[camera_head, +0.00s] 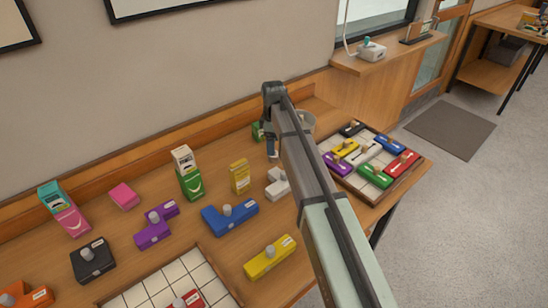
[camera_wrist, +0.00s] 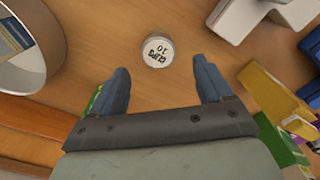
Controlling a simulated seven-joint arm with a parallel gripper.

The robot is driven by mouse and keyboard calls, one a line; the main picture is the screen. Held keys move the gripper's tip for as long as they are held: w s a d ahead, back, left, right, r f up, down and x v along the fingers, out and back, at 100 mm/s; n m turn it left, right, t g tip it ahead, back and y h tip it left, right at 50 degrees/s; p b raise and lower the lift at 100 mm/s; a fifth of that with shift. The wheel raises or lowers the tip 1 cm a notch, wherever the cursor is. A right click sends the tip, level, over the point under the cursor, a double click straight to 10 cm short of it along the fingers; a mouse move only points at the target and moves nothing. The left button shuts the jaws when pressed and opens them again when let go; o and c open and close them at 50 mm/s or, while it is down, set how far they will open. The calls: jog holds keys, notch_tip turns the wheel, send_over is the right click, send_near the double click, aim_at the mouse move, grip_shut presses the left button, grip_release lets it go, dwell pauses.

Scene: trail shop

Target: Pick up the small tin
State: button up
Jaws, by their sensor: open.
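The small tin (camera_wrist: 157,50) shows in the wrist view as a round, pale lid with dark lettering that seems to read "CLIPS 10". It stands on the wooden table, just beyond my fingertips and roughly centred between them. My gripper (camera_wrist: 162,68) is open, with one blue-grey finger on each side and nothing between them. In the head view my gripper (camera_head: 271,147) points down over the table at the back, and I cannot make out the tin there; my arm hides part of that area.
A round, pale-walled container (camera_wrist: 72,50) is left of the tin in the wrist view. A white block (camera_head: 278,184), yellow carton (camera_head: 240,177) and green-white carton (camera_head: 188,174) stand nearby. A tray (camera_head: 401,185) of coloured blocks lies right. Bare wood surrounds the tin.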

jog(key=shift+d+f, duration=0.2)
jog(key=shift+f, duration=2.75)
jog(key=c, duration=1.1)
jog(key=shift+r, duration=0.1)
